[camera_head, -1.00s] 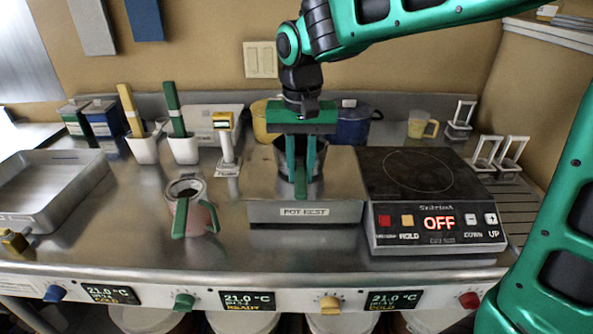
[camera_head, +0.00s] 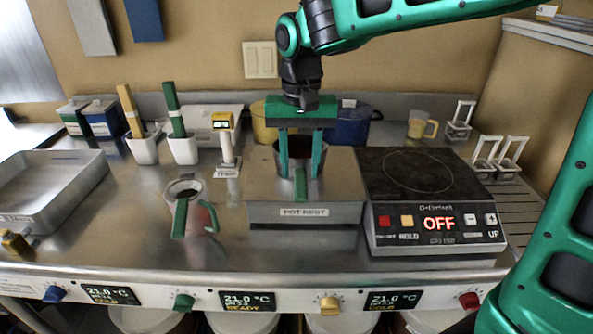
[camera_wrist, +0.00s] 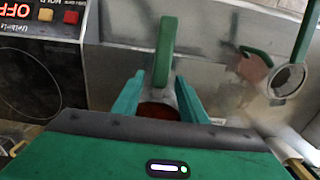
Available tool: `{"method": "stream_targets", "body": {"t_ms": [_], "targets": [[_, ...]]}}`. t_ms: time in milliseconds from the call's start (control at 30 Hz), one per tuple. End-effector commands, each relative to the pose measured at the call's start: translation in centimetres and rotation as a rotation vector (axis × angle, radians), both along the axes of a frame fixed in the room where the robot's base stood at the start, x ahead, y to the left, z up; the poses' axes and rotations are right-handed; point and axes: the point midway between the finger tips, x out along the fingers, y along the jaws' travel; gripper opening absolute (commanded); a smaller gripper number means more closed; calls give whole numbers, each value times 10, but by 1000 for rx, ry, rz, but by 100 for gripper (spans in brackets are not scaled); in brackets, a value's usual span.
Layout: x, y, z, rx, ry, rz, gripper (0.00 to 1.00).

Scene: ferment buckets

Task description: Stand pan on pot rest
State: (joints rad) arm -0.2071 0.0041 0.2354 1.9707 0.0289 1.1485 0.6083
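The pan is a grey metal vessel (camera_head: 302,153) with a green handle (camera_head: 300,184) facing the front. It stands upright on the pot rest (camera_head: 262,190), a low steel block labelled POT REST. The wrist view shows the pan's reddish-brown contents (camera_wrist: 158,111) and its green handle (camera_wrist: 165,50). My gripper (camera_head: 301,174) is open, pointing down over the pan, with its teal fingers spread to either side behind the handle. In the wrist view the fingers (camera_wrist: 160,86) stand clear of the handle. Part of the pan is hidden by my gripper.
A hotplate (camera_head: 410,172) reading OFF stands directly right of the pot rest. A jug with a green handle (camera_head: 181,217) stands at left. A steel tray (camera_head: 75,188) is far left. Yellow and blue pots (camera_head: 352,127) stand behind. Bare counter lies between tray and jug.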

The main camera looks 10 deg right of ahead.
Motion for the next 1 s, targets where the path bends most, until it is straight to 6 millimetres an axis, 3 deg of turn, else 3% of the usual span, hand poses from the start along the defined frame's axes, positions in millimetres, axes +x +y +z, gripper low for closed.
{"method": "stream_targets", "body": {"t_ms": [300,500,867,1000], "targets": [[0,0,64,1,-4,-1,39],[0,0,92,1,-2,0,39],[-1,0,102,0,-1,0,39],[-4,-21,96,-6,-2,-23,39]]}}
